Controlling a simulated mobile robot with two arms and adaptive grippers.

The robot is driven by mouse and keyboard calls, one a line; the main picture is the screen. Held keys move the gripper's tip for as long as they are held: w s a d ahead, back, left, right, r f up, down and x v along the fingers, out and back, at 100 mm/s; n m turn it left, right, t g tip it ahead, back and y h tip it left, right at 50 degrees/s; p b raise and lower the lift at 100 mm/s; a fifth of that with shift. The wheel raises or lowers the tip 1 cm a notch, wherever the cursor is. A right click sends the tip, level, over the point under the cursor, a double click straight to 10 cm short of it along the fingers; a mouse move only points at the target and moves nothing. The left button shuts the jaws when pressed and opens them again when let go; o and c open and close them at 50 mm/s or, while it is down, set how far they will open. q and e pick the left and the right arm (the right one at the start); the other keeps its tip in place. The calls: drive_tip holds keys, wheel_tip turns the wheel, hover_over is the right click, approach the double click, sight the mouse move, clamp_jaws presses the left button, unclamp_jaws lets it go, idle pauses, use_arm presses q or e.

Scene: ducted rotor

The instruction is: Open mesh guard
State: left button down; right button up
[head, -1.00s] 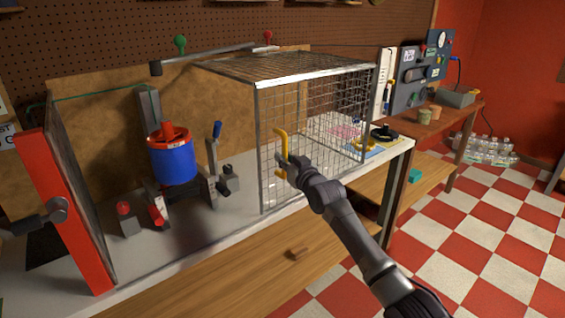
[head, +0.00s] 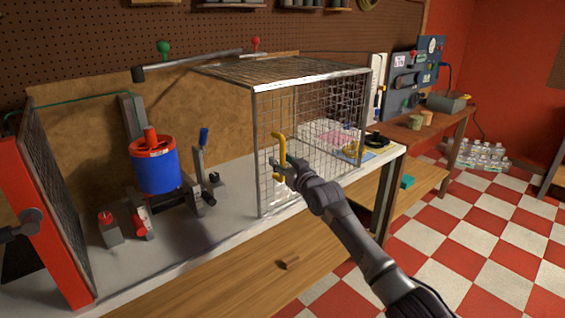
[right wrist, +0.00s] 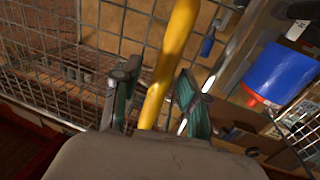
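The mesh guard (head: 255,140) is a wire cage with a pale metal frame on the bench. Its yellow handle (head: 277,150) is upright on the near side. My right gripper (head: 287,168) is at this handle. In the right wrist view its two green-padded fingers (right wrist: 158,97) stand on either side of the yellow handle (right wrist: 168,60), with visible gaps, so it is open around it. The rotor unit with a blue drum (head: 157,170) and red cap stands left of the guard, uncovered on its near side.
A red-framed mesh panel (head: 45,235) with a dark knob stands at the left end of the bench (head: 190,240). A blue-handled lever (head: 203,140) is between rotor and guard. A rail (head: 195,66) runs above. Open floor (head: 470,250) lies at the right.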

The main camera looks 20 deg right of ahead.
drive_tip(key=s+d, duration=0.1)
drive_tip(key=s, duration=1.1)
drive_tip(key=shift+d, duration=0.4)
drive_tip(key=shift+w, duration=0.1)
drive_tip(key=s+d+f+m+g+h, duration=0.1)
drive_tip(key=s+f+g, duration=0.2)
drive_tip(key=f, duration=1.3)
drive_tip(key=s+d+f+g+h, duration=0.1)
drive_tip(key=s+f+g, duration=0.25)
drive_tip(key=f, duration=1.35)
drive_tip(key=s+a+f+g, duration=0.2)
drive_tip(key=s+f+g, duration=0.2)
drive_tip(key=s+f, duration=1.4)
drive_tip(key=s+a+f+g, duration=0.2)
drive_tip(key=s+f, duration=0.4)
drive_tip(key=s, duration=0.6)
drive_tip(key=s+a+f+n+g, duration=0.1)
drive_tip(key=s+f+g, duration=0.1)
drive_tip(key=s+f, duration=0.4)
drive_tip(key=s+a+f+g, duration=0.2)
drive_tip(key=s+f, duration=0.4)
drive_tip(key=s, duration=1.1)
drive_tip(key=shift+s+a+n+h, duration=0.3)
drive_tip(key=shift+s+h, duration=0.05)
drive_tip(key=shift+h, duration=0.05)
